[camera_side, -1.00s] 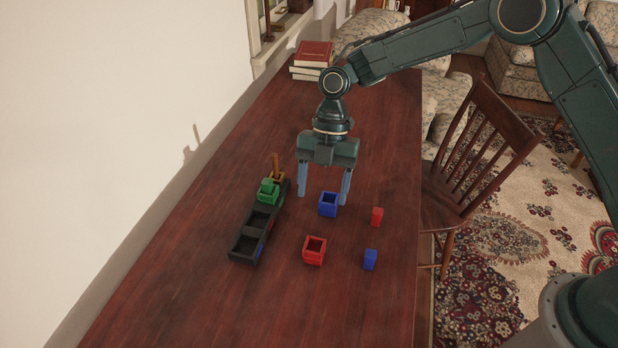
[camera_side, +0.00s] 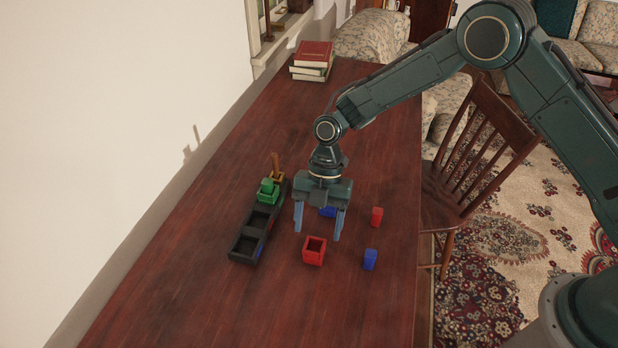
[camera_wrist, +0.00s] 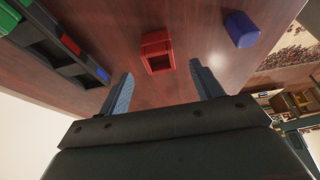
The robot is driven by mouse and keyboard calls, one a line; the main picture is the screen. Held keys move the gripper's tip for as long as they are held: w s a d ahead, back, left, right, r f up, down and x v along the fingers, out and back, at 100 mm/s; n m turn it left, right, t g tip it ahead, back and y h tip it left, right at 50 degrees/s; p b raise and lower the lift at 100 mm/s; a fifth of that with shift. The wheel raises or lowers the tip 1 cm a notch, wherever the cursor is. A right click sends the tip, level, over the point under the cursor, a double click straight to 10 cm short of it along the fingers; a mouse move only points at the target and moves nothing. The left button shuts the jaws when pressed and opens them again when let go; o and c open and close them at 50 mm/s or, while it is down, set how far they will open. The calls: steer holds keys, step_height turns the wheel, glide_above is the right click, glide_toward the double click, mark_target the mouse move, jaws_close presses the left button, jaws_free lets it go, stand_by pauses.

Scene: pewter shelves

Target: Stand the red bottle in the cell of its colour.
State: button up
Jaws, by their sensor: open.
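No clear bottle shape shows; the red things are a small upright red block (camera_side: 377,217) on the right of the table and an open-topped red box (camera_side: 314,256). The red box also shows in the wrist view (camera_wrist: 152,60), between and beyond my fingertips. The black rack (camera_side: 243,261) stands at the left. Its two nearer cells look empty; in the wrist view its side carries a red mark (camera_wrist: 70,44) and a blue mark (camera_wrist: 103,74). My gripper (camera_side: 318,234) is open, fingers pointing down, empty, above the table just behind the red box.
A green box (camera_side: 268,195) and a yellow-brown piece with a tall brown part (camera_side: 275,164) fill the rack's farther cells. A blue box (camera_side: 327,212) is partly hidden behind my gripper. A blue block (camera_side: 370,260) stands at right. Books (camera_side: 311,62) lie at the back.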

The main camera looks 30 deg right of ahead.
mark_target(315, 247)
steer(key=shift+x, duration=2.45)
steer(key=shift+w, duration=0.1)
steer(key=c, duration=1.2)
steer(key=shift+o, duration=0.2)
steer(key=shift+r, duration=0.15)
step_height(315, 247, up, 20)
